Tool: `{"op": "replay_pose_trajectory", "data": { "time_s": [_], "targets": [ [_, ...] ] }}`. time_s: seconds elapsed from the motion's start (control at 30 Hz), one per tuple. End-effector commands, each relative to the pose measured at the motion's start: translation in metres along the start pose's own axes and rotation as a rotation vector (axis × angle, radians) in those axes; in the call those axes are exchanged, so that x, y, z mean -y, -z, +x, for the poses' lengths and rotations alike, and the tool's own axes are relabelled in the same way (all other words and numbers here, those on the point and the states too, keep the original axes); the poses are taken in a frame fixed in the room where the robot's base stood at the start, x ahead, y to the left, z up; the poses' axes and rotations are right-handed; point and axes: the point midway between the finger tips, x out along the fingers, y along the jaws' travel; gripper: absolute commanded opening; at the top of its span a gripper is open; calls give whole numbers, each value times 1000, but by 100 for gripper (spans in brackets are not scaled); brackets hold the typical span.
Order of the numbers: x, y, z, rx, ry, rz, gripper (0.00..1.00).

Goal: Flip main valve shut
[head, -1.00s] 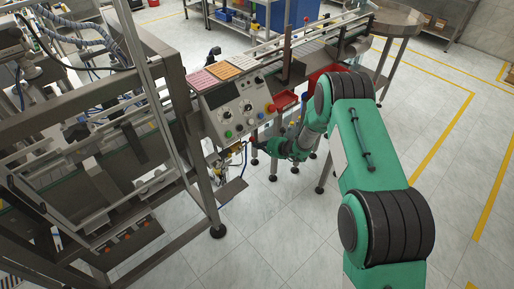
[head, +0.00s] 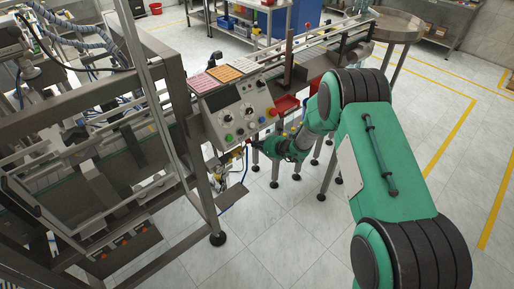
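The main valve is not clearly made out. Small air fittings (head: 222,178) with yellow parts and hoses sit low under the control panel, beside the machine's front leg. A small red part (head: 249,142) shows just below the panel, at the tip of my gripper; it may belong to the valve, but it is too small to tell. My gripper (head: 255,146) is dark and small, at the end of the green arm, pointing left beneath the panel. Its fingers are too small to show whether they are open or shut, or whether they touch the red part.
The control panel (head: 240,110), with knobs and a red button, overhangs my gripper. A red tray (head: 286,104) is fixed to its right. The steel machine frame (head: 195,165) stands left. A conveyor (head: 315,60) runs behind to a round table (head: 398,25). The floor in front is clear.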

Motion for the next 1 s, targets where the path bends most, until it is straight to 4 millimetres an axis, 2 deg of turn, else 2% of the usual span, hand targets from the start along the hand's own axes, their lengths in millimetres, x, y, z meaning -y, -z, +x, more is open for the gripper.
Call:
{"op": "replay_pose_trajectory", "data": {
  "time_s": [0.4, 1.0],
  "targets": [
    [-18, -12, -7, 0, 0, -1, 0],
    [-22, -14, -8, 0, 0, 0, 0]
  ]
}}
